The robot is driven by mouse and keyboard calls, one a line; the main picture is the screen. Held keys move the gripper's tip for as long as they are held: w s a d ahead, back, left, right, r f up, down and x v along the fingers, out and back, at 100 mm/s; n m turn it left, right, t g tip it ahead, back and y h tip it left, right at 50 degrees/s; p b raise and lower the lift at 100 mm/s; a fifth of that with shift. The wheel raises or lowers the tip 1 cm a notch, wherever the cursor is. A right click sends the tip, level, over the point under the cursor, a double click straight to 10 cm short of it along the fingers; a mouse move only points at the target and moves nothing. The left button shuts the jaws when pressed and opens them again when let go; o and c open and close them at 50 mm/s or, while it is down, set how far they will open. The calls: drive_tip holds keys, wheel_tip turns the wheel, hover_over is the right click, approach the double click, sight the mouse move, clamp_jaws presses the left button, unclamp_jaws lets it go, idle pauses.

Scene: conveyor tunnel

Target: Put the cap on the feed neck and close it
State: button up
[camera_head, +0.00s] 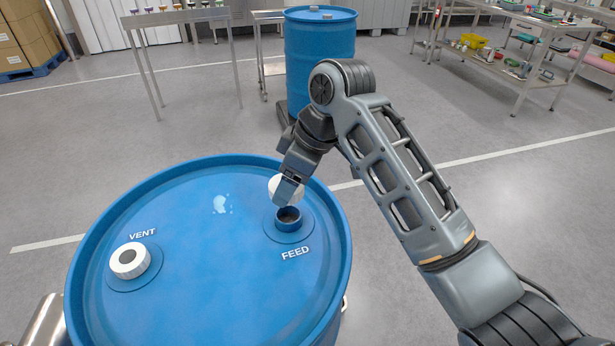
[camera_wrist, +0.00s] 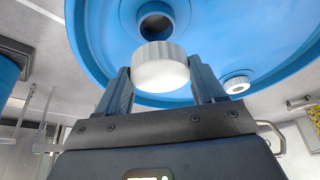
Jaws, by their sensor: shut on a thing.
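The blue drum lid (camera_head: 200,240) carries an open feed neck (camera_head: 289,218) marked FEED at its right. My gripper (camera_head: 285,190) is shut on a white ribbed cap (camera_head: 272,184). It holds the cap just above the neck and a little behind it, partly hidden by the fingers in the head view. In the wrist view the cap (camera_wrist: 160,68) is between the two fingers (camera_wrist: 160,85), and the feed neck (camera_wrist: 155,22) shows just beyond it, dark inside and uncovered. A white cap (camera_head: 129,261) sits on the vent opening marked VENT, at the lid's left.
A second blue drum (camera_head: 320,60) stands behind my arm. A metal table (camera_head: 180,17) is at the back left and a metal workbench (camera_head: 510,60) with several items is at the back right. A pale wet patch (camera_head: 221,204) lies on the lid. The lid between the two openings is otherwise clear.

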drive_tip(key=b, duration=0.4)
hover_over(292, 208)
drive_tip(key=s, duration=0.3)
drive_tip(key=shift+w+d+f, duration=0.1)
drive_tip(key=shift+w+f, duration=0.05)
drive_tip(key=shift+f, duration=1.05)
drive_tip(key=shift+w+d+f, duration=0.1)
drive_tip(key=shift+f, duration=1.1)
drive_tip(key=shift+f, duration=1.4)
drive_tip(key=shift+r+m+t+p, duration=0.15)
drive_tip(key=shift+m+t+p, duration=0.15)
drive_tip(key=shift+m+p, duration=0.45)
drive_tip(key=shift+s+a+m+t+h+p, duration=0.1)
drive_tip(key=shift+m+t+h+p, duration=0.2)
drive_tip(key=shift+m+p, duration=0.65)
drive_tip(key=shift+s+a+m+t+h+p, duration=0.1)
drive_tip(key=shift+m+t+h+p, duration=0.15)
drive_tip(key=shift+m+p, duration=0.65)
drive_tip(key=shift+m+p, duration=0.4)
drive_tip(key=shift+p, duration=0.15)
drive_tip(key=shift+s+a+m+t+h+p, duration=0.1)
drive_tip(key=shift+m+t+h+p, duration=0.25)
drive_tip(key=shift+m+p, duration=0.5)
drive_tip(key=shift+a+m+t+h+p, duration=0.15)
drive_tip(key=shift+m+h+p, duration=0.25)
drive_tip(key=shift+m+p, duration=0.4)
drive_tip(key=shift+d+m, duration=0.1)
drive_tip(key=shift+m, duration=0.45)
